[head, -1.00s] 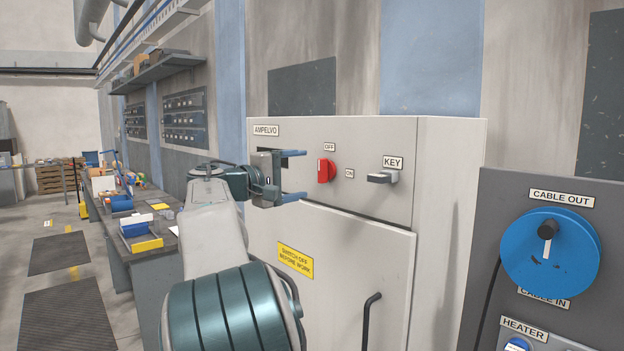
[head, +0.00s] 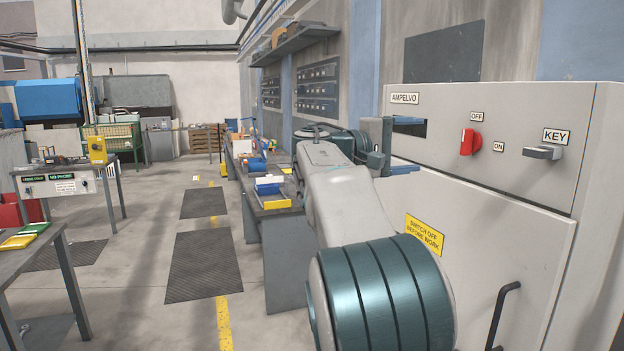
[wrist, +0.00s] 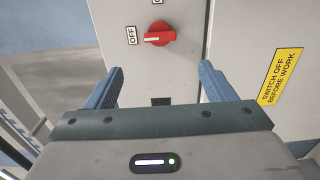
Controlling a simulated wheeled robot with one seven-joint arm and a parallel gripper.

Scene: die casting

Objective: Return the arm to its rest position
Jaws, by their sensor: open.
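My gripper (wrist: 160,90) is open and empty in the wrist view, its two blue fingers apart, with the grey cabinet front beyond them. In the head view my gripper (head: 404,170) is partly hidden behind my own arm, close to the left part of the cabinet (head: 500,220). My arm is stretched out forward beside the cabinet. The red switch (head: 470,142) sits on the cabinet between the OFF and ON labels, and it also shows in the wrist view (wrist: 159,34) beyond the fingers, apart from them.
A key handle (head: 543,152) and a black door handle (head: 503,315) stick out of the cabinet. A workbench (head: 282,232) with bins runs along the wall. Tables stand at the left. The floor (head: 140,290) between them is open, with dark mats.

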